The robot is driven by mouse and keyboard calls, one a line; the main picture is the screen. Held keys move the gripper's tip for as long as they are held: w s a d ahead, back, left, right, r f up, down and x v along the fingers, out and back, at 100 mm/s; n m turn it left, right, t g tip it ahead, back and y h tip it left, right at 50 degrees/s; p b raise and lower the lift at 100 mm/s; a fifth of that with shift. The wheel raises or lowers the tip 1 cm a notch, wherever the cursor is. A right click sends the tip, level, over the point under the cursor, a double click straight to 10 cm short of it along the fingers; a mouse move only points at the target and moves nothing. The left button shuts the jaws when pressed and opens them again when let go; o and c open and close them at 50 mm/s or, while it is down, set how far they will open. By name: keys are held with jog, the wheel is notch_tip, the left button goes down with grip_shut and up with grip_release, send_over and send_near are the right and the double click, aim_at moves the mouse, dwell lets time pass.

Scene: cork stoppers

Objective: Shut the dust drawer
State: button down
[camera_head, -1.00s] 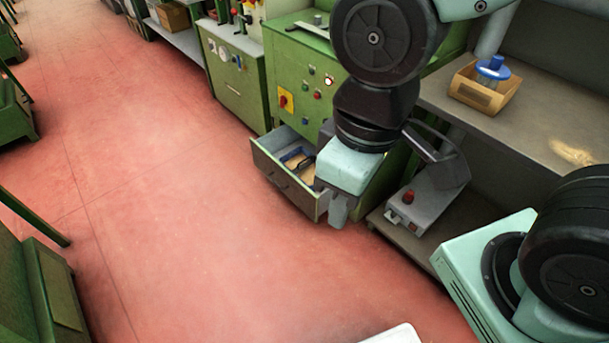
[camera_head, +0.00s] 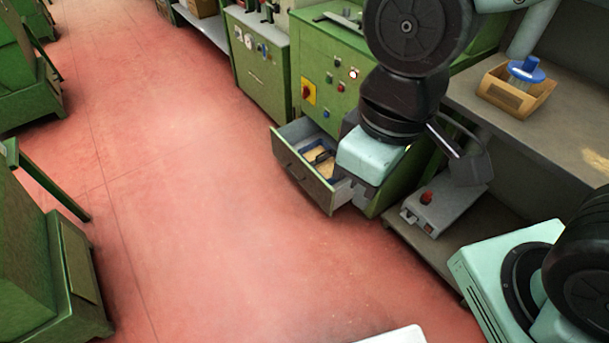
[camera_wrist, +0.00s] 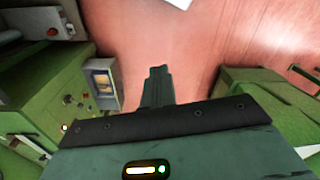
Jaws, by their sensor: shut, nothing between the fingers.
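The dust drawer (camera_head: 302,178) stands open at the foot of the green machine (camera_head: 335,65). It has a grey front and holds something tan with a dark blue item. In the wrist view the drawer (camera_wrist: 117,84) is left of my gripper (camera_wrist: 157,72), whose fingers are together and empty. In the head view my gripper (camera_head: 366,196) is low, beside the drawer's right end; its fingertips are partly hidden. There looks to be a gap to the drawer in the wrist view; contact cannot be made out.
A grey box with a red knob (camera_head: 432,212) sits on a low shelf right of the machine. A bench (camera_head: 560,130) above carries a wooden tray (camera_head: 515,98) with a blue-topped item. Green machines (camera_head: 70,280) stand at left. The red floor (camera_head: 210,200) between is clear.

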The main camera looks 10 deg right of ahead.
jog(key=w+a+f+m+b, duration=0.2)
jog(key=w+a+f+b, duration=0.1)
jog(key=w+f+b, duration=0.8)
jog(key=m+t+h+b, duration=0.2)
jog(key=t+h+b, duration=0.3)
jog(key=b, duration=4)
send_near(319, 181)
jog(key=shift+t+y, duration=0.4)
jog(key=shift+t, duration=0.3)
jog(key=x, duration=0.2)
jog(key=s+x, duration=0.1)
jog(key=x, duration=0.1)
jog(key=shift+w+d+f, duration=0.2)
jog(key=shift+d+f, duration=0.1)
jog(key=shift+f, duration=0.25)
jog(key=shift+d+r, duration=0.1)
jog(key=shift+d, duration=0.05)
